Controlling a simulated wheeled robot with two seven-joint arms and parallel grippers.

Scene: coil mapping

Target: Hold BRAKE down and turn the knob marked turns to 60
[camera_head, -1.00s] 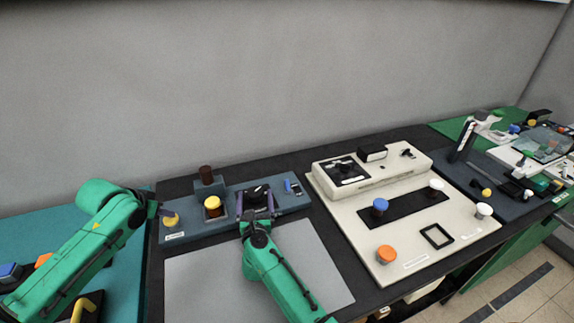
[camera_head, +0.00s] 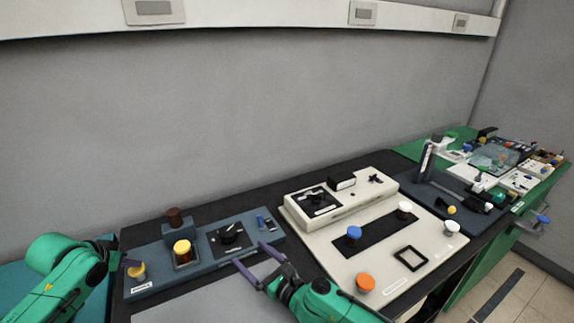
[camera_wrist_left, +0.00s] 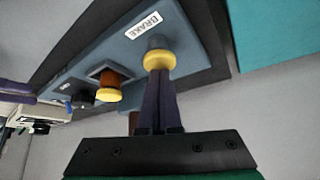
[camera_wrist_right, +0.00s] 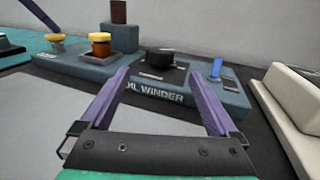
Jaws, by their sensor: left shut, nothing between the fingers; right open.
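The blue-grey coil winder panel (camera_head: 205,262) carries a yellow button (camera_head: 137,272) by the BRAKE label (camera_wrist_left: 143,25). My left gripper (camera_head: 134,263) is shut with its fingertips against this button, which also shows in the left wrist view (camera_wrist_left: 159,60). How far the button is pressed I cannot tell. A black knob (camera_head: 229,232) sits on a dark dial plate with white marks; it also shows in the right wrist view (camera_wrist_right: 160,57). Its marking and setting are too small to read. My right gripper (camera_head: 252,258) is open and empty, in front of the knob and apart from it.
Between the button and the knob stands another yellow-topped button (camera_head: 182,247), with a dark brown post (camera_head: 175,218) behind. A blue part (camera_wrist_right: 216,68) is right of the knob. A cream machine (camera_head: 340,195) with coloured knobs stands further right. A grey sheet (camera_wrist_right: 60,118) lies in front.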

